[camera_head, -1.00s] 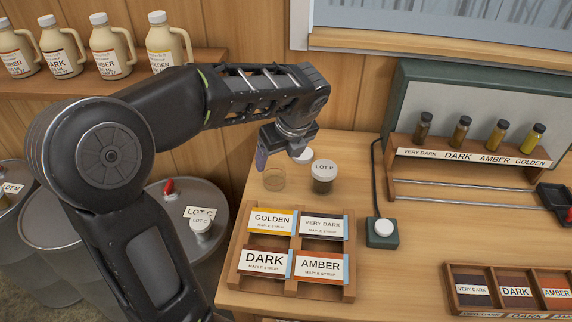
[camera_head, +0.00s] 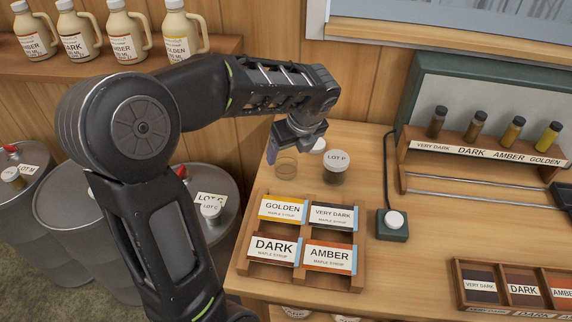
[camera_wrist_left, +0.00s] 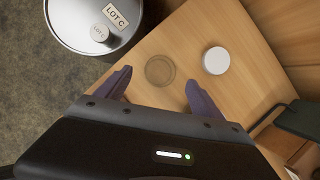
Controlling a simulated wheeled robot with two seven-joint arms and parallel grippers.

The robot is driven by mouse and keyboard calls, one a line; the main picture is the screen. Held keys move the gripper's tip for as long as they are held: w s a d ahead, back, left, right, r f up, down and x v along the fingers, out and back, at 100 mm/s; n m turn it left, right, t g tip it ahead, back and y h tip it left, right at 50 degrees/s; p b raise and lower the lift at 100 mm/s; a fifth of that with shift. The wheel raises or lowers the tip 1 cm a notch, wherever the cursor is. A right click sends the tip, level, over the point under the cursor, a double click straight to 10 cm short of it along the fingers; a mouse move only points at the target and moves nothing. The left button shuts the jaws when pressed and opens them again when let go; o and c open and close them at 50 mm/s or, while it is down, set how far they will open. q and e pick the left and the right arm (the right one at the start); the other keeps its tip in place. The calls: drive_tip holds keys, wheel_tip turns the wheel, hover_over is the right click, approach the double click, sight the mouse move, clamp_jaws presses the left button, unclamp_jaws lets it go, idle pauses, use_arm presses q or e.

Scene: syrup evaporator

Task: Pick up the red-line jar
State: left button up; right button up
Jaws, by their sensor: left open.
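A small clear glass jar (camera_head: 286,168) stands on the wooden table, beside the dark-filled jar marked LOT P (camera_head: 336,167). It looks empty; no red line can be made out on it. In the left wrist view the clear jar (camera_wrist_left: 160,71) shows from above, between the fingers and a little beyond them. My left gripper (camera_head: 290,148) is open and empty, just above and behind the clear jar in the head view; its purple fingers show in the left wrist view (camera_wrist_left: 159,82). My right gripper is not in view.
A white round lid or disc (camera_wrist_left: 215,60) lies right of the clear jar. A card rack (camera_head: 258,274) stands in front of the jars. Drums (camera_head: 75,235) stand left of the table.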

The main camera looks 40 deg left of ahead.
sight(287, 158)
use_arm(q)
drive_tip(key=x, duration=0.4)
drive_tip(key=shift+a+f+p, duration=0.1)
drive_tip(key=shift+f+p, duration=0.2)
drive_tip(key=shift+f, duration=0.1)
drive_tip(key=c, duration=1.5)
drive_tip(key=shift+w+r, duration=0.1)
wheel_tip(287, 158, up, 10)
idle(0.6)
